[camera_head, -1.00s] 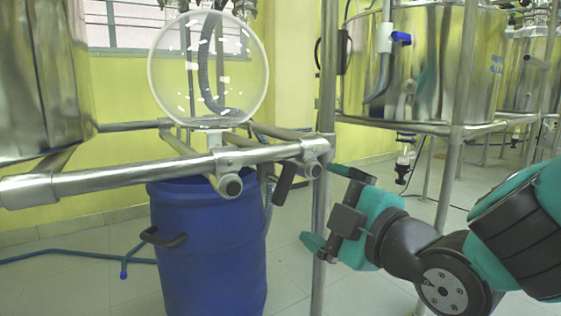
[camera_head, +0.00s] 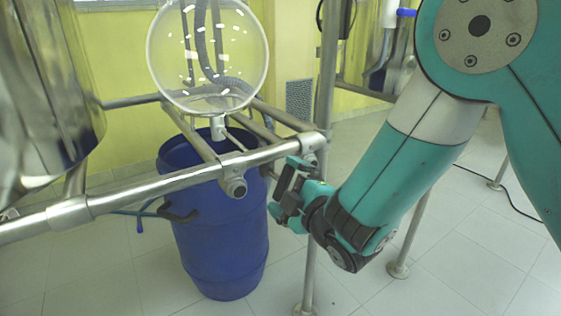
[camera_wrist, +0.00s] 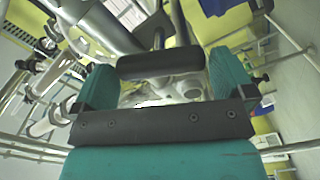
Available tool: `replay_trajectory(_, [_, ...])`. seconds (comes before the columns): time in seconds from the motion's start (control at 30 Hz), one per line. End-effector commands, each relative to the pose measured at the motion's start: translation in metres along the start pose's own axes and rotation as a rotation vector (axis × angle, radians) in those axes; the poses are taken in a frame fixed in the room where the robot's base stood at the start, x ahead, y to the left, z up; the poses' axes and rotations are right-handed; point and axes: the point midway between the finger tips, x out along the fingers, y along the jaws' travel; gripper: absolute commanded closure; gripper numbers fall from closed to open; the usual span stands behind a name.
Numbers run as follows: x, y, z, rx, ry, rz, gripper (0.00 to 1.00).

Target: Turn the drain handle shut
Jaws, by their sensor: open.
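The drain handle is a black bar (camera_wrist: 160,64), lying across the wrist view between the two teal fingers of my open gripper (camera_wrist: 162,80). A gap shows between the bar and the dark palm, and I cannot tell whether either finger touches it. In the head view the handle (camera_head: 286,178) is a dark piece just below the right end of the steel rail. My gripper (camera_head: 284,189) is beside it there, partly covering it. The round glass reactor (camera_head: 207,58) stands behind the rail, with a white outlet (camera_head: 217,127) under it.
A blue drum (camera_head: 222,240) stands below the frame, left of my gripper. The steel rail (camera_head: 150,187) runs close above my gripper. An upright post (camera_head: 327,90) stands right by it. Open tiled floor lies to the right.

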Motion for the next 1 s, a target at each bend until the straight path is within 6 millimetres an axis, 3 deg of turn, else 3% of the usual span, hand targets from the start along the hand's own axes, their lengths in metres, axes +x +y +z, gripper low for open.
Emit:
replay_trajectory(0.3, [0.022, 0.002, -0.001, 0.000, 0.000, 0.000, 0.00])
replay_trajectory(0.63, [0.024, 0.000, 0.000, 0.000, 0.000, 0.000, 0.00])
replay_trajectory(0.67, [0.024, 0.000, 0.000, 0.000, 0.000, 0.000, 0.02])
replay_trajectory(0.8, [0.024, 0.000, 0.000, 0.000, 0.000, 0.000, 0.34])
replay_trajectory(1.0, [0.024, 0.000, 0.000, 0.006, 0.000, -0.001, 0.34])
